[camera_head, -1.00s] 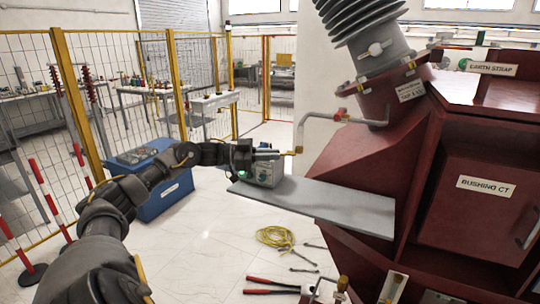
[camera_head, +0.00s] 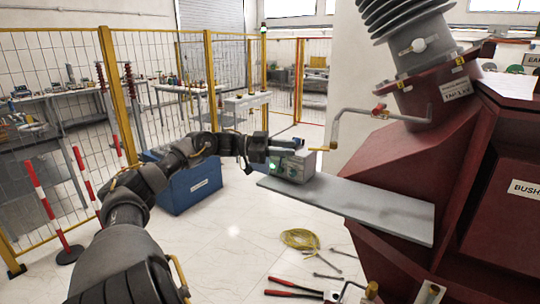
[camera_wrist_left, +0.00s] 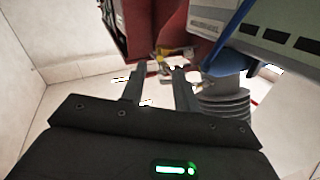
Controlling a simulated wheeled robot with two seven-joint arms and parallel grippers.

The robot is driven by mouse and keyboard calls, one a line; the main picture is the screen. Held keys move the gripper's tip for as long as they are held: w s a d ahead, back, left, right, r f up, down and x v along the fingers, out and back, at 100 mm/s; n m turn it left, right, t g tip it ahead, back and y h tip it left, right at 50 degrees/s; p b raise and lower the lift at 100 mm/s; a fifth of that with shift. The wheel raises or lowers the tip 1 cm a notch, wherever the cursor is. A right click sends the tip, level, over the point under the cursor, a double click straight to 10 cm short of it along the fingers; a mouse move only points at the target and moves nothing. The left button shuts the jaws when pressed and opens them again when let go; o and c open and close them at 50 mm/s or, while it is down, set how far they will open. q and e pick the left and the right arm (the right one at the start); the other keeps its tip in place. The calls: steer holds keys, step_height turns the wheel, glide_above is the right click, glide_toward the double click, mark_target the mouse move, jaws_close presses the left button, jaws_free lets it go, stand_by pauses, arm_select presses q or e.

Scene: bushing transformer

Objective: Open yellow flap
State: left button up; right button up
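A small yellow piece (camera_head: 319,149) sits at the left end of a grey bent pipe (camera_head: 345,118) that runs from the red transformer. I take it to be the yellow flap, though its shape is too small to tell. In the left wrist view, my left gripper's two fingers (camera_wrist_left: 158,80) stand apart with nothing held. A yellow part (camera_wrist_left: 162,62) shows just beyond the fingertips there, with red beside it. My right gripper is not in view.
A blue crate (camera_head: 190,186) and yellow-posted fence (camera_head: 116,95) stand left. Yellow cable (camera_head: 300,239) lies on the floor.

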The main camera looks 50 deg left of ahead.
arm_select(q)
steer(key=shift+b+v, duration=1.25)
steer(key=shift+v, duration=1.5)
steer(key=shift+f, duration=0.1)
